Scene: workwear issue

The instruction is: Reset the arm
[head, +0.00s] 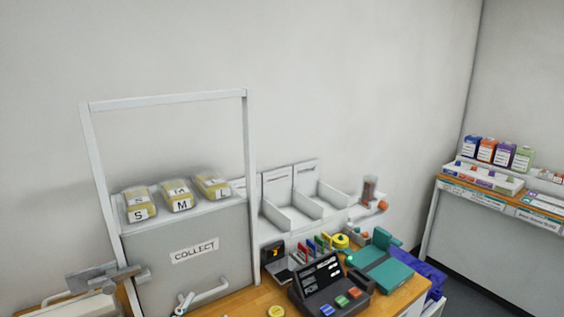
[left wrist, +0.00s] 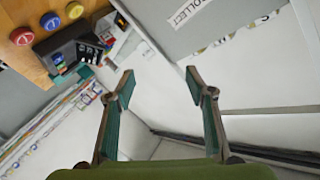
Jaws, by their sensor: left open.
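My left gripper (left wrist: 158,80) is open in the left wrist view. Its two fingers with green pads stand well apart, and nothing is between them. Beyond them are pale grey and white panel surfaces. In the head view, part of my left arm shows at the lower left, in front of the grey COLLECT panel (head: 190,275). My right gripper is in neither view.
Yellow packs marked S (head: 140,205) and M (head: 178,196), plus another, sit on the panel's shelf. Right of it, a wooden counter holds a dark button console (head: 330,287) and a teal device (head: 380,268). A second counter (head: 480,195) stands far right.

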